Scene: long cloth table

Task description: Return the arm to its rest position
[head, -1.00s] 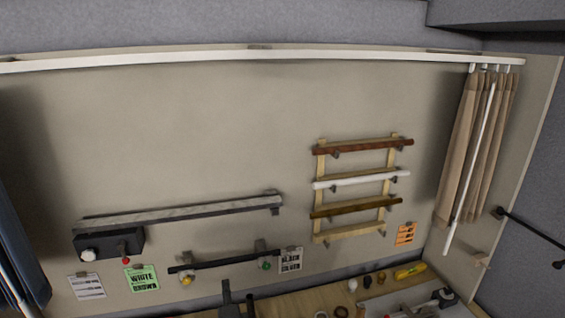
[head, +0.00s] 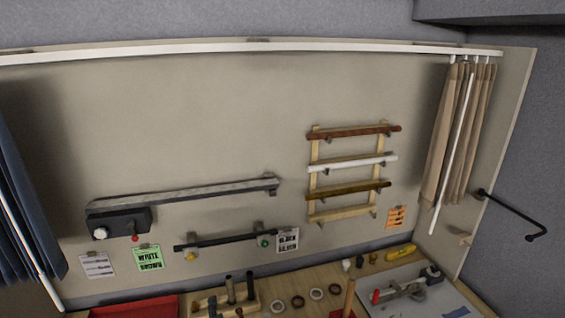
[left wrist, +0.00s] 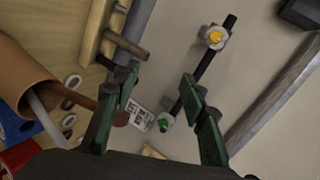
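My left gripper (left wrist: 160,80) shows in the left wrist view. Its two dark green fingers stand apart, with nothing held between them. Beyond the fingers are the wall and a dark bar (left wrist: 203,66) with a yellow knob (left wrist: 214,37) and a green knob (left wrist: 163,121). No gripper shows in the head view now, so how the arm stands over the table cannot be told there. My right gripper is in neither view.
A wooden block with dark pegs (head: 230,291) stands on the table near the wall. Rings (head: 298,302), a red tray (head: 135,308) and a grey board (head: 415,296) lie nearby. A wooden rack (head: 315,180) and curtains (head: 458,140) are on the wall. A large brown tube (left wrist: 18,70) shows at left in the wrist view.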

